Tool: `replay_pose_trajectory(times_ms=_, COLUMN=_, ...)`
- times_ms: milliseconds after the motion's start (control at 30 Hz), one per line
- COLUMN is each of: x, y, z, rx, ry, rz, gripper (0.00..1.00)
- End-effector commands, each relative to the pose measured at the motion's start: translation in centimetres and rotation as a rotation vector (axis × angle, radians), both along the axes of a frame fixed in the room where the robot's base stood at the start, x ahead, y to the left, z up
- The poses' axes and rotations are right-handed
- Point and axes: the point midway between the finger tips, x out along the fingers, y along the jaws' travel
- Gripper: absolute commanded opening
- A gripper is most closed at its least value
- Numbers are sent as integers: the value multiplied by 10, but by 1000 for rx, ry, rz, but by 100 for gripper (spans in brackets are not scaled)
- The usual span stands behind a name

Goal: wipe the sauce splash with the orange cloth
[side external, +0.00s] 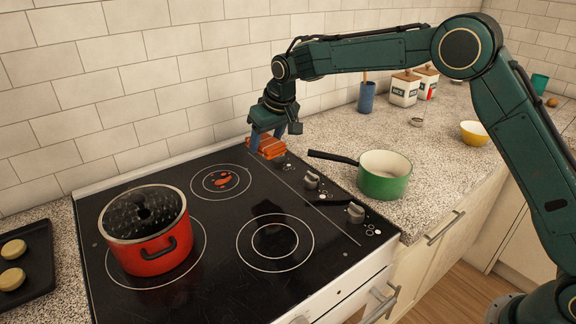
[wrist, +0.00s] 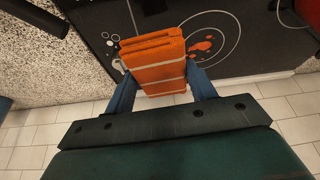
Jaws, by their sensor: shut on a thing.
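The orange cloth (side external: 268,147) is a folded, striped pad at the back right corner of the black cooktop (side external: 258,205). My gripper (side external: 275,132) points down and is shut on it. In the wrist view the cloth (wrist: 155,62) sits between the two blue fingers of my gripper (wrist: 162,85). The sauce splash (side external: 223,180) is a red-orange patch with small drops inside the back burner ring, left of the cloth in the side view. It also shows in the wrist view (wrist: 201,46), just right of the cloth and apart from it.
A red pot (side external: 160,255) with a lid stands on the front left burner. A green saucepan (side external: 384,184) stands on the counter, its black handle reaching toward the cooktop. Control knobs (side external: 312,180) line the cooktop's right side. The tiled wall (side external: 165,85) rises close behind.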

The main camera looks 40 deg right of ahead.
Motion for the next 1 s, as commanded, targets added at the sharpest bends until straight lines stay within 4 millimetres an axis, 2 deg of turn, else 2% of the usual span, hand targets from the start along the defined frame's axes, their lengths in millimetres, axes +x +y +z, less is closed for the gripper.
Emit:
replay_pose_trajectory(times_ms=200, x=28, y=13, z=-4, rx=0, ry=0, rz=92, gripper=30)
replay_pose_trajectory(times_ms=500, x=57, y=27, z=-10, rx=0, ry=0, rz=218, gripper=30)
replay_pose_trajectory(times_ms=733, x=73, y=36, z=-17, rx=-1, ry=1, rz=308, gripper=30)
replay_pose_trajectory(times_ms=1000, x=81, y=42, z=-21, rx=-1, ry=1, rz=370, gripper=30)
